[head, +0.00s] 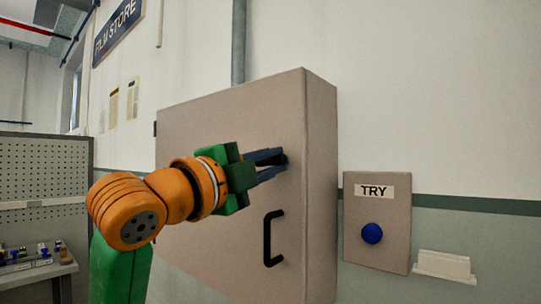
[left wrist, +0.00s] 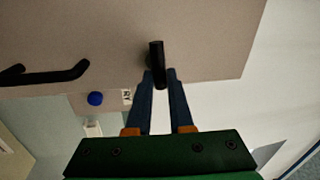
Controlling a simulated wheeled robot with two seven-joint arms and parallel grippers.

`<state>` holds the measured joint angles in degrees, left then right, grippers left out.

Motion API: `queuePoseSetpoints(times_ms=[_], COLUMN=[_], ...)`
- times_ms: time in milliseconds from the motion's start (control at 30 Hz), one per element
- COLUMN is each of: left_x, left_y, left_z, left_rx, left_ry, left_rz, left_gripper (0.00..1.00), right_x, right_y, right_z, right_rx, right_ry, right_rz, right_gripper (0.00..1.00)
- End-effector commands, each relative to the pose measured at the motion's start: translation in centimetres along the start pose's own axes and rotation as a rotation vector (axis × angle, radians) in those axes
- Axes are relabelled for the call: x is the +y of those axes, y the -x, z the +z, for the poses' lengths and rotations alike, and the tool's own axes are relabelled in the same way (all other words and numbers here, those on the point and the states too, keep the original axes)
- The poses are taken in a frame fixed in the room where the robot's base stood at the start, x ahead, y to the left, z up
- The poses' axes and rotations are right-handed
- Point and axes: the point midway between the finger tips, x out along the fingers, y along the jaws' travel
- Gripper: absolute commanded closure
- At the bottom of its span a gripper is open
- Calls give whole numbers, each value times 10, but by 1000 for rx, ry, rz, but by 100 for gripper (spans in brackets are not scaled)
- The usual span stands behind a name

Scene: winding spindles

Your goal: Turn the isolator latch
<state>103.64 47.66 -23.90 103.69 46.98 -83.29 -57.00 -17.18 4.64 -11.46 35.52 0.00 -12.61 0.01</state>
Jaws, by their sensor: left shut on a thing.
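The isolator latch (left wrist: 157,55) is a small black bar on the door of a beige wall cabinet (head: 200,120). In the left wrist view it stands roughly along the picture's vertical, its lower end between the blue fingertips. My left gripper (head: 283,163) is shut on the latch at the upper right part of the door. In the head view the fingers mostly hide the latch. My right gripper is in neither view.
A black door handle (head: 268,238) sits below the latch. A beige panel (head: 390,215) with a TRY label (head: 374,191) and a blue button (head: 372,233) is right of the cabinet. A pegboard bench (head: 45,170) stands at the left.

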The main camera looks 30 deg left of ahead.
Motion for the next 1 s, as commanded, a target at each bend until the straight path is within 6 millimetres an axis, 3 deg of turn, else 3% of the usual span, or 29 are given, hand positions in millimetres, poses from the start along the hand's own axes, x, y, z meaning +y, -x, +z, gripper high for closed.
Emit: queuePoseSetpoints(times_ms=[300, 833, 867, 900, 967, 1000], left_x=[-1, 0, 0, 0, 0, 0], left_y=[1, 1, 1, 1, 1, 1], left_z=[1, 1, 1, 1, 1, 1], left_rx=[19, 24, 24, 24, 24, 24], left_ry=[-104, -124, -124, -124, -124, -124], left_rz=[-5, -7, -7, -7, -6, -5], left_gripper=[100, 100, 78, 67, 51, 51], right_x=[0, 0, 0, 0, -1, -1], right_y=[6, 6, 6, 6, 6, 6], right_z=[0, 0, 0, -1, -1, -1], right_rx=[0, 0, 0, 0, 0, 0], right_ry=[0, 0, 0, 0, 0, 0], right_rz=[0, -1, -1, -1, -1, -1], right_gripper=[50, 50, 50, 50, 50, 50])
